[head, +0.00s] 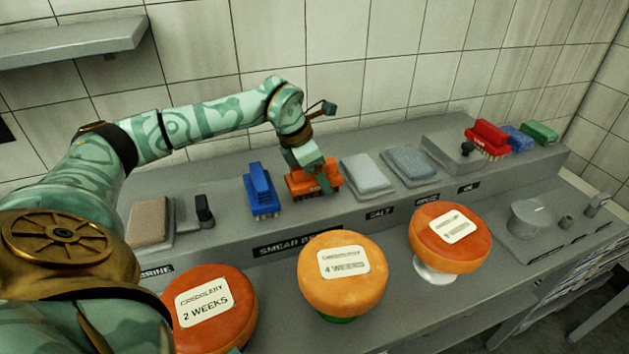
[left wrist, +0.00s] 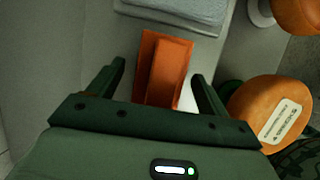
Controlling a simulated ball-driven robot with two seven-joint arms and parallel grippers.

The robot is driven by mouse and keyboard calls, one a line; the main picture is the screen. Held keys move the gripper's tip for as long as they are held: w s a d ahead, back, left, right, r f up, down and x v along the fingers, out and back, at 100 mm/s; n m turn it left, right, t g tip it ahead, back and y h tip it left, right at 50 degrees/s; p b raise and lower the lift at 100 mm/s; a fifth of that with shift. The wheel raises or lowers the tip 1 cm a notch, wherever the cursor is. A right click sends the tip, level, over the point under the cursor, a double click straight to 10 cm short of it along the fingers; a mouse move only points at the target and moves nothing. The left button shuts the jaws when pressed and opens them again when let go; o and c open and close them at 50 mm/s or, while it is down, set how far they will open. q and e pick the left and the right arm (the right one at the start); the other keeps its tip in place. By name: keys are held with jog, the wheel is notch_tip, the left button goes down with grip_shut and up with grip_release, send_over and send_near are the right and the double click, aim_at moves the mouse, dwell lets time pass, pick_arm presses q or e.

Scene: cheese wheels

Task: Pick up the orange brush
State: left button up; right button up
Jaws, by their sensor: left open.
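The orange brush (head: 300,183) lies on the raised grey shelf, between a blue brush (head: 262,192) and a pale sponge. My left gripper (head: 316,176) is right over the orange brush and partly hides it in the head view. In the left wrist view, the brush (left wrist: 165,70) lies between the two open fingers of the gripper (left wrist: 157,85), with a gap on each side. I cannot tell how far down the fingers reach beside it. My right gripper does not show in either view.
Two grey sponges (head: 366,174) (head: 410,163) lie right of the brush. Red (head: 487,137), blue and green brushes stand farther right. Orange cheese wheels (head: 343,276) labelled in weeks stand on the lower counter in front. A brown sponge (head: 150,218) lies at the left.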

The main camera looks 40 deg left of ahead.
pick_arm(q)
jog(key=shift+f, duration=0.2)
dwell(0.6)
jog(key=c, duration=1.3)
jog(key=shift+o, duration=0.2)
jog(key=shift+r, duration=0.1)
